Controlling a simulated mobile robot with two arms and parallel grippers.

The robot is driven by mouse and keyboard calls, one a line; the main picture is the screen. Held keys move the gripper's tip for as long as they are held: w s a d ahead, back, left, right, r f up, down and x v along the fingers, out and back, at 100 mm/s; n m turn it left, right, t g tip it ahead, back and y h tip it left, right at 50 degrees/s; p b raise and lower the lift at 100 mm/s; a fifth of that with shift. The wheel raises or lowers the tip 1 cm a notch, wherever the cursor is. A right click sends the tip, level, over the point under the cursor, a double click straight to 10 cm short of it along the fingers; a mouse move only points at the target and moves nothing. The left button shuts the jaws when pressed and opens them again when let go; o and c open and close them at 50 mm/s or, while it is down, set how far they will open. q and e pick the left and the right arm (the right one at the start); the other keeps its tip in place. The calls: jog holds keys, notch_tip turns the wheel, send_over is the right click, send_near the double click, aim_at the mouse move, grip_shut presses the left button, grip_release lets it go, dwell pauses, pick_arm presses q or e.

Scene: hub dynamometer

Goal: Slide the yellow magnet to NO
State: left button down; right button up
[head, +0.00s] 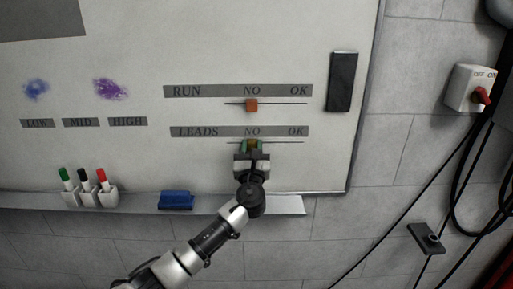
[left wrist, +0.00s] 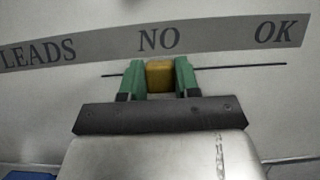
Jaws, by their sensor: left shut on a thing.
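The yellow magnet (left wrist: 160,76) sits on the thin dark line of the LEADS row, just under the word NO, in the left wrist view. My left gripper (left wrist: 159,79) has its green fingers on either side of the magnet and is shut on it. In the head view my left gripper (head: 251,147) reaches up to the LEADS strip (head: 226,132), and its fingers partly hide the magnet. My right gripper is in neither view.
An orange magnet (head: 252,105) sits under NO on the RUN row above. A dark eraser-like block (head: 342,82) is at the board's right. The tray below holds several markers (head: 84,182) and a blue block (head: 176,200). A red-knobbed switch (head: 480,96) is on the wall.

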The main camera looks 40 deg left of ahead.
pick_arm(q)
jog(key=c, duration=1.1)
grip_release()
jog(key=shift+a+f, duration=0.1)
jog(key=shift+o, duration=1.2)
jog(key=shift+s+a, duration=0.1)
jog(key=shift+s, duration=0.05)
jog(key=shift+o, duration=0.3)
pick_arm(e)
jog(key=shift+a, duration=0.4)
pick_arm(q)
jog(key=b+v, duration=0.3)
jog(key=v, duration=0.7)
jog(key=shift+s+d, duration=0.2)
jog(key=shift+s, duration=0.1)
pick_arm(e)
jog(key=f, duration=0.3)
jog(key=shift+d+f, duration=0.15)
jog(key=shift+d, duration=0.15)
